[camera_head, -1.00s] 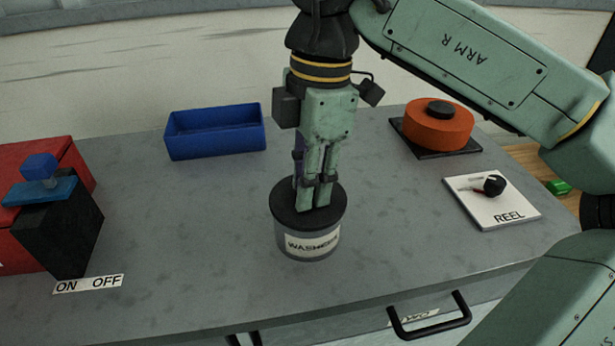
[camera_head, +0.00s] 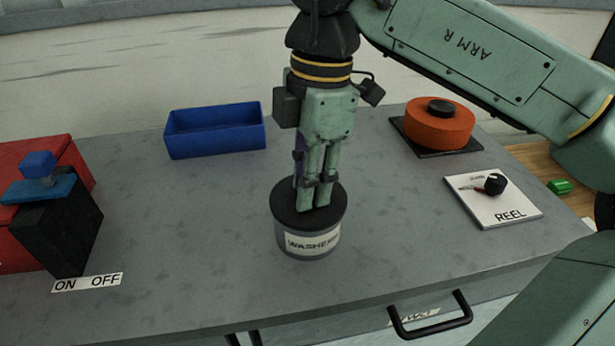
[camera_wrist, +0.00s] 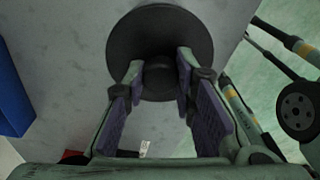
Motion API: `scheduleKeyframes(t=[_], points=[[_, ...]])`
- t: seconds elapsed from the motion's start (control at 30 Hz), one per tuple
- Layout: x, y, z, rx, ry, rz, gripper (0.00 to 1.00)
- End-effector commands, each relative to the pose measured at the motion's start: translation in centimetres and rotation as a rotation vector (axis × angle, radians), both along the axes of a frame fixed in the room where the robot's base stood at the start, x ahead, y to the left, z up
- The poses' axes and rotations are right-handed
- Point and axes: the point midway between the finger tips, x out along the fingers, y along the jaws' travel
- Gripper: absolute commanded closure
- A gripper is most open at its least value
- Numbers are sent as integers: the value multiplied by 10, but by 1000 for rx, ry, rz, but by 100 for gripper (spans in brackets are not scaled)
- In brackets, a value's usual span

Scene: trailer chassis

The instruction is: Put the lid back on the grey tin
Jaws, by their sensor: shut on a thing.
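The grey tin (camera_head: 308,243) stands upright on the grey worktop, with a white label reading "WASHERS". Its dark round lid (camera_head: 333,199) is on top of the tin. In the head view no clear gap shows between lid and rim. My gripper (camera_head: 315,207) points down over the lid and is shut on its knob. In the wrist view the knob (camera_wrist: 159,72) sits between the two fingertips, and the lid (camera_wrist: 124,45) spreads around it. The fingers hide part of the lid and knob in the head view. The tin is hidden below the lid in the wrist view.
A blue open bin (camera_head: 215,142) stands behind to the left. A black switch box (camera_head: 62,235) stands at the left. An orange reel (camera_head: 438,130) sits on a dark base at the right, near a white "REEL" panel (camera_head: 490,212). The worktop around the tin is clear.

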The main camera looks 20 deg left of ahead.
Motion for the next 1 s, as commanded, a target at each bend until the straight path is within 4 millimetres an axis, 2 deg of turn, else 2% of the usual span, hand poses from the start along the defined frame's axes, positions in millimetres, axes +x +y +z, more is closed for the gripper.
scheduleKeyframes(t=[0.17,0.2,0.5,0.57,0.77,1.0], points=[[0,0,0,1,1,0,100],[0,0,0,1,1,0,75],[0,0,0,1,1,0,55],[0,0,0,0,0,0,52],[0,0,0,0,0,0,52],[0,0,0,0,0,0,36]])
